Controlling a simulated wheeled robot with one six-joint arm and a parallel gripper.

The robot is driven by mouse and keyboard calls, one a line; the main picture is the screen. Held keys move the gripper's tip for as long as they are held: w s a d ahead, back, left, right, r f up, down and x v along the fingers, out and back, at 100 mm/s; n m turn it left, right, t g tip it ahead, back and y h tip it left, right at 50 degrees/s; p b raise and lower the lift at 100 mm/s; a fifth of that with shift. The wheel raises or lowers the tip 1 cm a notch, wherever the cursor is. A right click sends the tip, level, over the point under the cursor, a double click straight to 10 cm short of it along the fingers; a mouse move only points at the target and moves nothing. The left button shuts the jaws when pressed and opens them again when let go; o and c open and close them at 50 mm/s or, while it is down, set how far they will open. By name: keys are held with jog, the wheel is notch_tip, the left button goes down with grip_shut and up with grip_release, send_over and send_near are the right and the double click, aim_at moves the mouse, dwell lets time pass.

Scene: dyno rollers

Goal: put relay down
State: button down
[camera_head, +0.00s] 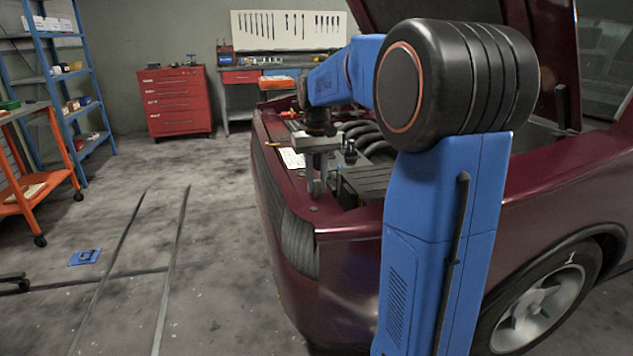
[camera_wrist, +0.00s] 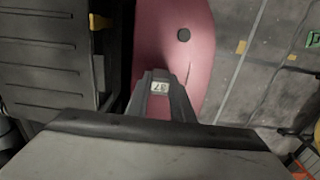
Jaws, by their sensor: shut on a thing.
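The relay (camera_wrist: 160,86) is a small block with a pale, marked face, held between the fingertips in the wrist view. My gripper (camera_wrist: 160,90) is shut on it. In the head view my gripper (camera_head: 317,186) points down over the front edge of the dark red car's (camera_head: 350,270) open engine bay. The relay is too small to make out there. In the wrist view the red car body (camera_wrist: 172,45) lies below the fingertips. I cannot tell whether the relay touches it.
A ribbed black engine part (camera_wrist: 45,60) lies left of the fingers. A white sheet (camera_head: 292,158) lies on the car's front edge. The hood is raised. An orange cart (camera_head: 40,180), blue shelf (camera_head: 62,75) and red tool cabinet (camera_head: 175,100) stand farther off. Floor left of the car is mostly clear.

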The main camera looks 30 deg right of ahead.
aim_at(317, 181)
jog(key=c, duration=1.5)
grip_release()
jog(key=shift+c, duration=0.2)
notch_tip(317, 181, up, 12)
jog(key=s+a+f+n+t, duration=0.1)
jog(key=s+a+f, duration=0.4)
jog(key=s, duration=0.5)
jog(key=s+a+f+n+t, duration=0.1)
jog(key=s+a+f+t, duration=0.1)
jog(key=s+a+f, duration=0.3)
jog(key=s+a+f+n+t, duration=0.1)
jog(key=s+a+f, duration=0.4)
jog(key=s+f, duration=0.4)
jog(key=s, duration=0.6)
jog(key=shift+a+f+t, duration=0.15)
jog(key=shift+a+t, duration=0.25)
jog(key=shift+s, duration=0.1)
